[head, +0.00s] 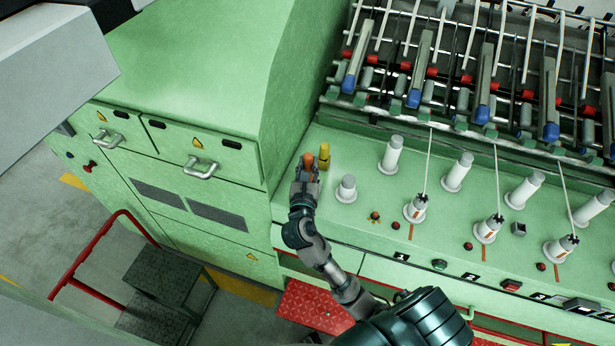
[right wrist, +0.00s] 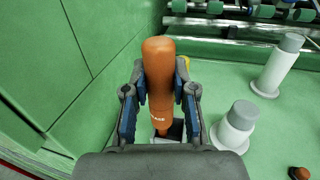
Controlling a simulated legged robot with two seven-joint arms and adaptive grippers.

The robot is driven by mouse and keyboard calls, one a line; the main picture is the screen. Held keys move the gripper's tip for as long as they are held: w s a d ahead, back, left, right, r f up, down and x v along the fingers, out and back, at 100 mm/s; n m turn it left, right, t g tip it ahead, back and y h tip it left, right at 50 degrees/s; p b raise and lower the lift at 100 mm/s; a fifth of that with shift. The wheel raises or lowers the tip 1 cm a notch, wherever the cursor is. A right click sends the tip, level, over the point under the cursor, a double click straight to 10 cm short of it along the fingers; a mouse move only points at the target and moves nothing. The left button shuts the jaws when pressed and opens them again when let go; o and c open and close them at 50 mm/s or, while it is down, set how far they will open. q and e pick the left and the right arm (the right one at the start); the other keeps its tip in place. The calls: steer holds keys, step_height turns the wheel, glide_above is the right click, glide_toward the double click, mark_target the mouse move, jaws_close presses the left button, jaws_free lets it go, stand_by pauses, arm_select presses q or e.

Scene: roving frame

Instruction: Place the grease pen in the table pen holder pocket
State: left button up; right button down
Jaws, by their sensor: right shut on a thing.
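The grease pen, an orange-brown rounded stick (head: 308,160), is upright in my right gripper (head: 304,172), above the left end of the green machine table. In the right wrist view the pen (right wrist: 158,85) stands between the blue-padded fingers of my right gripper (right wrist: 160,108), which are shut on it. Its lower end reaches down to a small pale-grey square part (right wrist: 174,132), possibly the holder pocket; I cannot tell whether the tip is inside it. A yellow upright piece (head: 324,155) stands just right of the pen. My left gripper is not in view.
A green cabinet wall (right wrist: 60,60) rises close on the left of the gripper. A short grey-white peg (head: 346,188) and a taller one (head: 391,152) stand to the right. Rows of spindles and rods (head: 480,70) fill the back. A red step (head: 312,308) lies below.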

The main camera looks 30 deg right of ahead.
steer(key=f, duration=0.1)
steer(key=d+f, duration=0.1)
steer(key=f, duration=0.1)
steer(key=d+f, duration=0.1)
steer(key=shift+f, duration=0.2)
steer(key=c, duration=1)
jaws_free()
steer(key=shift+a, duration=0.15)
steer(key=shift+c, duration=0.2)
steer(key=shift+o, duration=0.5)
steer(key=shift+w+a, duration=0.1)
steer(key=shift+a, duration=0.15)
steer(key=shift+a+r, duration=0.15)
steer(key=shift+a, duration=0.1)
steer(key=shift+s+b, duration=0.3)
steer(key=shift+s, duration=0.05)
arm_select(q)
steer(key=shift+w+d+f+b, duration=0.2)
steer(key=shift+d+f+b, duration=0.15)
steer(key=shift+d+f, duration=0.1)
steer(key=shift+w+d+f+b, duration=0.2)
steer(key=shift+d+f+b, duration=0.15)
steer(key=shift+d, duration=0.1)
arm_select(e)
steer(key=v, duration=1.1)
steer(key=shift+d, duration=0.2)
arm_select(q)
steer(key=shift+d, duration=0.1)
arm_select(e)
steer(key=shift+s, duration=0.15)
